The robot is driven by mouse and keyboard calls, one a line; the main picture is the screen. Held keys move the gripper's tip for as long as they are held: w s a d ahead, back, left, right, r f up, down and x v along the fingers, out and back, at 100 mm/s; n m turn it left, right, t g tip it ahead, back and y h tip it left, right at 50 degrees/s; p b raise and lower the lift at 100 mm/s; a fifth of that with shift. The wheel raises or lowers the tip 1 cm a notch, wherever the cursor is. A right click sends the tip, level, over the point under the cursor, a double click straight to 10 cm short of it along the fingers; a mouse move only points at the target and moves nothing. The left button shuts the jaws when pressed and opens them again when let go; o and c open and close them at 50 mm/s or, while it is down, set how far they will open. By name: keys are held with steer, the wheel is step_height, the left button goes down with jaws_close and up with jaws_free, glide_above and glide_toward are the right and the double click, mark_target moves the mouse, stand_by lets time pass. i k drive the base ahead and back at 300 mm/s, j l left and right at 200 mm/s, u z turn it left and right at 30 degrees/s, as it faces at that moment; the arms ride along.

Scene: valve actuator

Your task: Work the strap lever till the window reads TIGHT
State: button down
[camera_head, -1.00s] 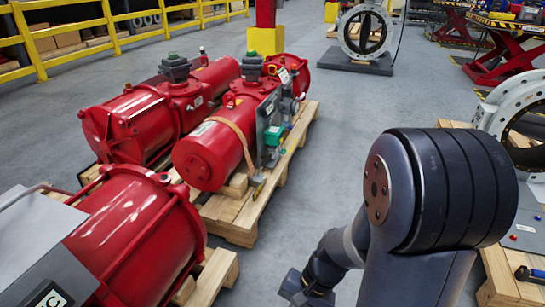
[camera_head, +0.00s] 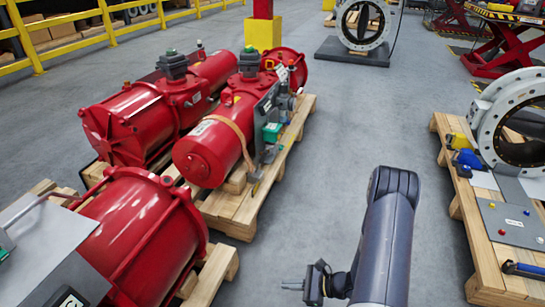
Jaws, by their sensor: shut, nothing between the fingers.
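A tan strap (camera_head: 236,130) goes over the red actuator cylinder (camera_head: 205,155) on the middle pallet. At the strap's lower end, by the pallet edge, is a small yellowish and metal fitting (camera_head: 256,177); it may be the strap lever, but it is too small to tell. No window reading TIGHT can be made out. My gripper (camera_head: 291,284) is low in the picture, in front of the pallet and to its right. Its thin fingers point left and look closed, with nothing held. It is well apart from the strap.
A green box (camera_head: 272,132) and grey plates sit on the actuator's right side. Another red actuator (camera_head: 130,125) stands behind left, and one with a grey cabinet at lower left. A right-hand pallet (camera_head: 480,265) carries a flanged valve (camera_head: 490,130). Grey floor (camera_head: 350,130) between is clear.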

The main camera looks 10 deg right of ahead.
mark_target(265, 152)
steer(key=i+l+u, duration=0.1)
steer(key=i+l, duration=0.35)
steer(key=i, duration=0.25)
steer(key=i+l+u, duration=0.1)
steer(key=i+l, duration=0.45)
steer(key=i, duration=0.15)
steer(key=i+l, duration=0.55)
steer(key=i, duration=0.15)
steer(key=u, duration=0.05)
